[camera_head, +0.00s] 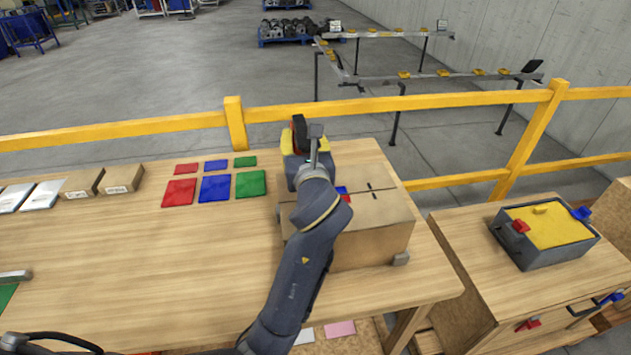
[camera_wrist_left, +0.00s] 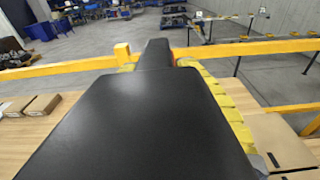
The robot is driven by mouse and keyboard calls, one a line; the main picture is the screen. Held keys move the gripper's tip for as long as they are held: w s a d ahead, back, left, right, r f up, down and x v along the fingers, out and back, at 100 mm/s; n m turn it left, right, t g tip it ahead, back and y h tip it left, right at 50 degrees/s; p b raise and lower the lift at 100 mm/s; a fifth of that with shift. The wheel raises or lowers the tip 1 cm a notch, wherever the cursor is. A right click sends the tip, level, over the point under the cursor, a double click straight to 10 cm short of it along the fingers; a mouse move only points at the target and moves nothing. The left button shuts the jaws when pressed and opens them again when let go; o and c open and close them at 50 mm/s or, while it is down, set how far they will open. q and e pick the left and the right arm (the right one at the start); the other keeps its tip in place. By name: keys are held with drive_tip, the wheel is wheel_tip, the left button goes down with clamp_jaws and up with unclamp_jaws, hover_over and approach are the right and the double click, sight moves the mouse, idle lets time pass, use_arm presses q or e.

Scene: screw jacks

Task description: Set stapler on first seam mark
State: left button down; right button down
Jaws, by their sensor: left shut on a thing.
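The closed cardboard box (camera_head: 375,230) stands on the wooden table, with short dark seam marks on its top; the clearest is a mark (camera_head: 381,187) right of my left arm. In the left wrist view, dark marks (camera_wrist_left: 272,160) show at the lower right. My left gripper (camera_head: 303,150) is over the box's far left part, shut on the black and red stapler (camera_head: 299,133). The stapler's broad black body (camera_wrist_left: 140,115) fills the middle of the wrist view, with yellow finger pads beside it. Its underside is hidden, so I cannot tell whether it touches the box. My right gripper is out of view.
Red, blue and green pads (camera_head: 215,188) lie left of the box, with small cartons (camera_head: 123,178) farther left. A yellow rail (camera_head: 410,105) runs behind the table.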

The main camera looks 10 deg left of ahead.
use_arm(q)
drive_tip(key=shift+d+f, duration=0.15)
drive_tip(key=shift+f, duration=2.2)
drive_tip(key=shift+f, duration=0.1)
drive_tip(key=c, duration=1.1)
unclamp_jaws()
drive_tip(key=shift+f, duration=0.1)
drive_tip(key=shift+o, duration=0.2)
drive_tip(key=shift+v, duration=3.8)
